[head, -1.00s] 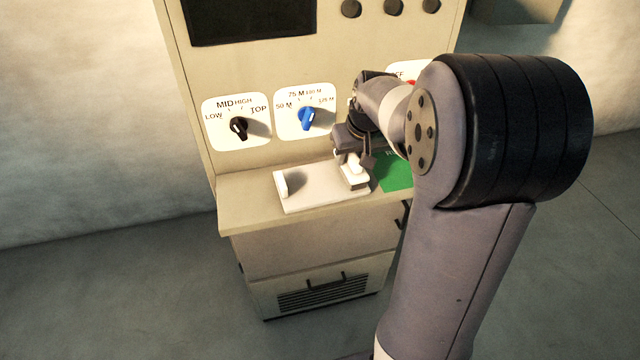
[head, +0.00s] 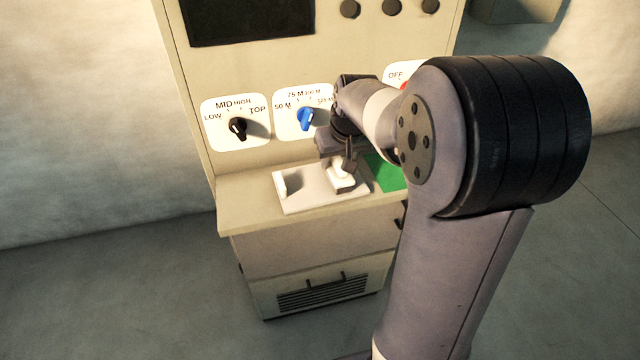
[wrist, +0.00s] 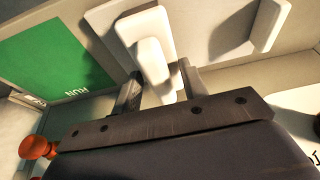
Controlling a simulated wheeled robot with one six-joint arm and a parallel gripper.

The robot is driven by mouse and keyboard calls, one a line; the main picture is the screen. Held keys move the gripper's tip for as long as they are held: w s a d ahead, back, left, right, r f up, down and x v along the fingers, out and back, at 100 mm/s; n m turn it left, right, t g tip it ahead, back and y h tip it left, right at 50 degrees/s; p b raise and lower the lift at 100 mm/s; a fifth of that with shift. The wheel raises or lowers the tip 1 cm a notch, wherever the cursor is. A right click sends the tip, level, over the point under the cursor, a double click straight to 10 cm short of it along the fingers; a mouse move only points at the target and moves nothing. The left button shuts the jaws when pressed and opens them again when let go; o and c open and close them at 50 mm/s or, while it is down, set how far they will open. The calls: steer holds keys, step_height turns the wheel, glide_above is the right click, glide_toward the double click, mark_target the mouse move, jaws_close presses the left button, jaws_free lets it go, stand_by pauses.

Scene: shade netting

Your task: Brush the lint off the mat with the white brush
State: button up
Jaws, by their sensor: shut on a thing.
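The white brush (head: 340,173) has a block-like base and an upright handle. My gripper (wrist: 160,88) is shut on the handle, with one finger on each side; the brush also shows in the wrist view (wrist: 150,50). The brush is over the right part of a flat white plate (head: 305,197); I cannot tell whether it touches it. A small upright white block (head: 281,184) stands at the plate's left end. A green mat-like panel (head: 388,174) lies right of the plate, partly hidden by my arm; it also shows in the wrist view (wrist: 50,62). I can make out no lint.
The plate lies on a beige cabinet ledge (head: 245,208). The upright panel behind carries a black knob (head: 238,127), a blue knob (head: 305,119) and a red control partly behind my arm, also in the wrist view (wrist: 38,146). The ledge's left end is clear.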

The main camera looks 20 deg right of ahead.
steer(key=shift+s+a+r, duration=0.1)
steer(key=shift+a, duration=1.25)
steer(key=shift+a+r, duration=0.1)
steer(key=shift+a, duration=1.25)
steer(key=shift+a+f, duration=0.15)
steer(key=shift+a, duration=1.25)
steer(key=shift+d+f, duration=0.2)
steer(key=shift+d, duration=1.4)
steer(key=shift+d+r, duration=0.2)
steer(key=shift+d, duration=2.7)
steer(key=shift+w+d+f, duration=0.1)
steer(key=shift+d, duration=0.55)
steer(key=shift+w+d+f, duration=0.1)
steer(key=shift+d, duration=0.55)
step_height(320, 180, up, 5)
steer(key=p, duration=0.4)
steer(key=shift+r, duration=0.1)
